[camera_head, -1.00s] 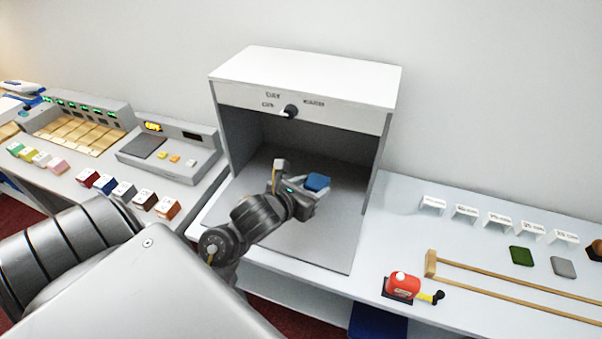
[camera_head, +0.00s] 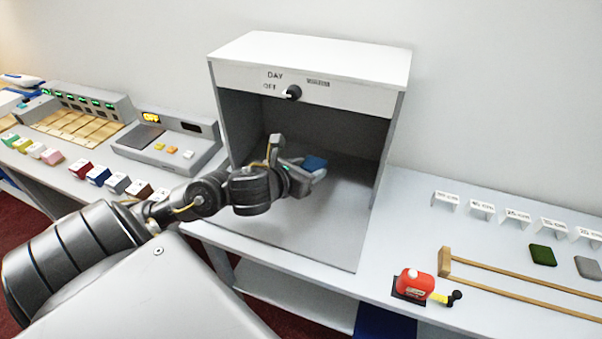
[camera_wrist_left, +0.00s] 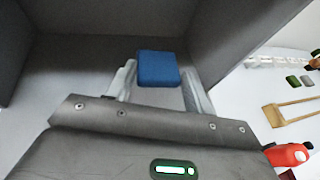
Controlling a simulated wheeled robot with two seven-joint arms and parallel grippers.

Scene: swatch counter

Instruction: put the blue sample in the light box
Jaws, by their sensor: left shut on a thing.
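The blue sample (camera_head: 315,163) is a small blue block, held at the tip of my left gripper (camera_head: 306,172). The left wrist view shows the blue sample (camera_wrist_left: 157,69) between the two fingers of the left gripper (camera_wrist_left: 158,84), which is shut on it. The light box (camera_head: 310,57) is a white-topped box with a grey inside and an open front, with a knob on its upper panel. My left gripper and the sample are inside its opening, over the grey floor. I cannot tell the gap between sample and floor. My right gripper is not in view.
Coloured blocks (camera_head: 80,169) stand along the left counter by a grey device (camera_head: 165,145). To the right, a red item (camera_head: 416,284), wooden rails (camera_head: 445,262), a green sample (camera_head: 542,255) and small white label stands (camera_head: 518,217) occupy the counter. The box floor's front is clear.

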